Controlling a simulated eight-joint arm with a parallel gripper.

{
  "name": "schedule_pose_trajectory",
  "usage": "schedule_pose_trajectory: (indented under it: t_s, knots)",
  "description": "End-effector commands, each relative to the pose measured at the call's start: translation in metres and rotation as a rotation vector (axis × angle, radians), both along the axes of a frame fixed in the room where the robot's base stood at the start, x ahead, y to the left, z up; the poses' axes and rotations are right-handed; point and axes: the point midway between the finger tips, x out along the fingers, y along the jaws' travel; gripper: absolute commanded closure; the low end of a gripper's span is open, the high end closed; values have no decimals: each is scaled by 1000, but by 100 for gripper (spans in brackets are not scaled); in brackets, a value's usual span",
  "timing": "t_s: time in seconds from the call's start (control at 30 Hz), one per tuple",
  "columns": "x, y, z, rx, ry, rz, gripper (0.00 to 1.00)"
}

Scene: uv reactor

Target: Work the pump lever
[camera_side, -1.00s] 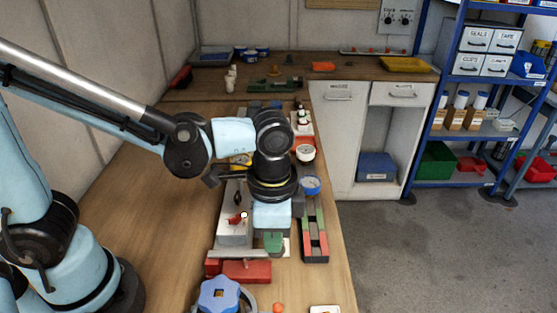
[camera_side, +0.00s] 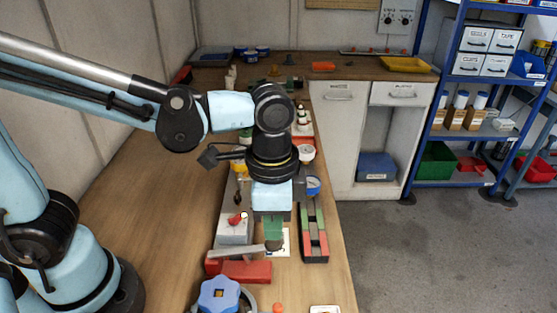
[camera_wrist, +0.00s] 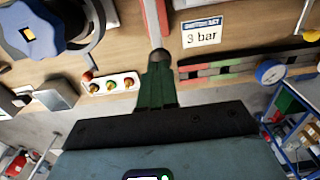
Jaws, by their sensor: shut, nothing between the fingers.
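The pump lever (camera_side: 236,252) is a pale grey bar over a red block (camera_side: 240,271) in the side view. It slants up to the right and ends in a dark knob (camera_side: 274,244). My gripper (camera_side: 273,238) has green fingers and points down right at this knob. In the wrist view, my gripper (camera_wrist: 158,68) is shut, and the dark knob (camera_wrist: 160,54) shows just at its fingertips. I cannot tell whether they touch.
A card reading "3 bar" (camera_wrist: 202,32) lies beside the lever. A blue-faced gauge (camera_side: 313,186) and a red-green strip (camera_side: 315,240) stand to the right. A blue star handwheel (camera_side: 219,294) is in front. A grey box with a red switch (camera_side: 236,220) stands left of my gripper.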

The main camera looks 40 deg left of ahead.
Motion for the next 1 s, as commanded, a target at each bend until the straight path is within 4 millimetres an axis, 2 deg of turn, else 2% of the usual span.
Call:
schedule_pose_trajectory:
  t_s: [0.27,0.8,1.0]
  knots:
    - [0,0,1,0,0,0,100]
    - [0,0,48,0,0,0,100]
    - [0,0,59,0,0,0,100]
